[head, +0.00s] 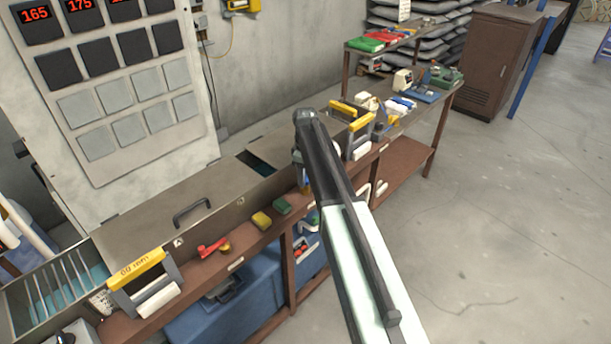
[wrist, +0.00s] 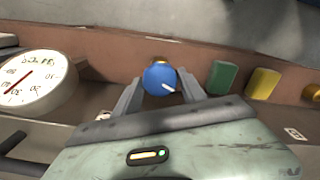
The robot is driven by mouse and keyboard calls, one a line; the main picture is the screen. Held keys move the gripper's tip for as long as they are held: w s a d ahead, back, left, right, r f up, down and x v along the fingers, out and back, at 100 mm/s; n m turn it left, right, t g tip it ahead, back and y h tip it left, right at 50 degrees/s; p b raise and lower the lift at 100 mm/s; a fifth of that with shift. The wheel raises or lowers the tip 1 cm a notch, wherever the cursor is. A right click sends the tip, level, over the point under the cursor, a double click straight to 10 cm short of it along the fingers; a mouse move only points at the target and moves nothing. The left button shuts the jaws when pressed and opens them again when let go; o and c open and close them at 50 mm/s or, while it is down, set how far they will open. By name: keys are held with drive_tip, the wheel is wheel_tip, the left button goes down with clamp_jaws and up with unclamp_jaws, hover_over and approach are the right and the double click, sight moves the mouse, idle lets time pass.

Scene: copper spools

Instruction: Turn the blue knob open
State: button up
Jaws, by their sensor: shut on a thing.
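In the wrist view the blue knob (wrist: 159,79) sits between the two fingers of my gripper (wrist: 160,86), which is shut on it. A brass-coloured fitting shows just behind the knob. A white mark on the knob's face slants up to the left from its lower right edge. In the head view my arm covers most of the knob and the gripper.
In the wrist view a round white gauge (wrist: 35,82) is left of the knob, and a green block (wrist: 222,77) and a yellow block (wrist: 262,83) are to its right. Open floor lies right.

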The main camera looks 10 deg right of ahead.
drive_tip(key=shift+w+n, duration=0.15)
drive_tip(key=shift+n, duration=0.75)
drive_tip(key=o, duration=1.1)
wheel_tip(320, 180, up, 8)
drive_tip(key=p, duration=0.8)
drive_tip(key=shift+f, duration=0.2)
